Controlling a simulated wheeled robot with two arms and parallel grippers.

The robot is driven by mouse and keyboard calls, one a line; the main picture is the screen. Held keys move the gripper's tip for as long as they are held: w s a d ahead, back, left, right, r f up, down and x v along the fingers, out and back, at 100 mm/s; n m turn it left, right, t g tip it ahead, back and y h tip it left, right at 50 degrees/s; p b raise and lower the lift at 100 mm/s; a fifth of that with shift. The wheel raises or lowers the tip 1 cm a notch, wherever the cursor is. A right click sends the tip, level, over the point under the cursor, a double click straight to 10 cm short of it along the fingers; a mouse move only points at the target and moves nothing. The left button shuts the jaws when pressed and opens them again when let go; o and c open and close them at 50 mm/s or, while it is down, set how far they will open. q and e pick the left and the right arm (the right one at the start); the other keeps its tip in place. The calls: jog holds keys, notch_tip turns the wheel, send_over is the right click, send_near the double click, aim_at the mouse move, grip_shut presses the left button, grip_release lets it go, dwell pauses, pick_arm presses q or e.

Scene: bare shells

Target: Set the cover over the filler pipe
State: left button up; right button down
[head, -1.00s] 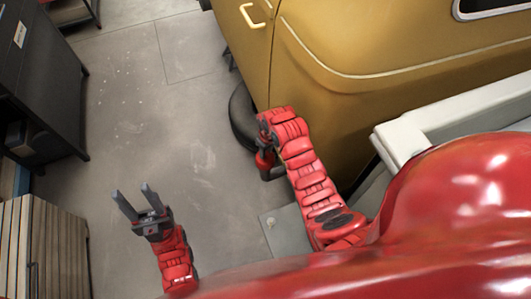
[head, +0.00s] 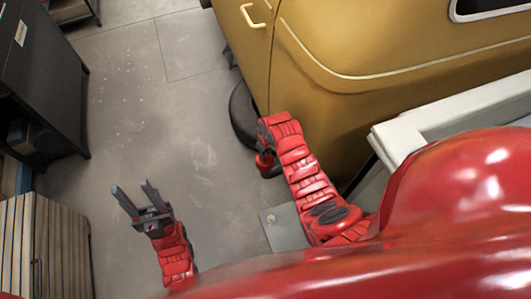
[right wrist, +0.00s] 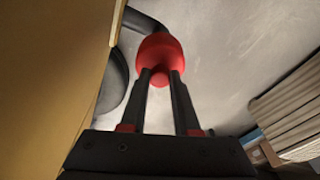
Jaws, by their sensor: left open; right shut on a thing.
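The cover is a red rounded cap with a small knob (right wrist: 160,55). My right gripper (right wrist: 161,76) is shut on the knob in the right wrist view. In the head view the cover (head: 265,163) shows below my right wrist, beside the yellow vehicle. A dark curved filler pipe (right wrist: 146,22) comes from behind the cover in the right wrist view. The cover hides the pipe's end, so I cannot tell whether it sits on it or is apart. My left gripper (head: 132,188) is open and empty over the floor.
The yellow vehicle (head: 350,60) stands close beside my right arm, with a dark tyre (head: 243,115) under its edge. A dark cabinet (head: 40,80) and a slatted wooden unit (head: 45,245) stand at the left. The floor (head: 150,100) between is clear.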

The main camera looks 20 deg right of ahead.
jog(key=shift+f, duration=0.35)
jog(key=c, duration=0.6)
grip_release()
jog(key=shift+c, duration=0.2)
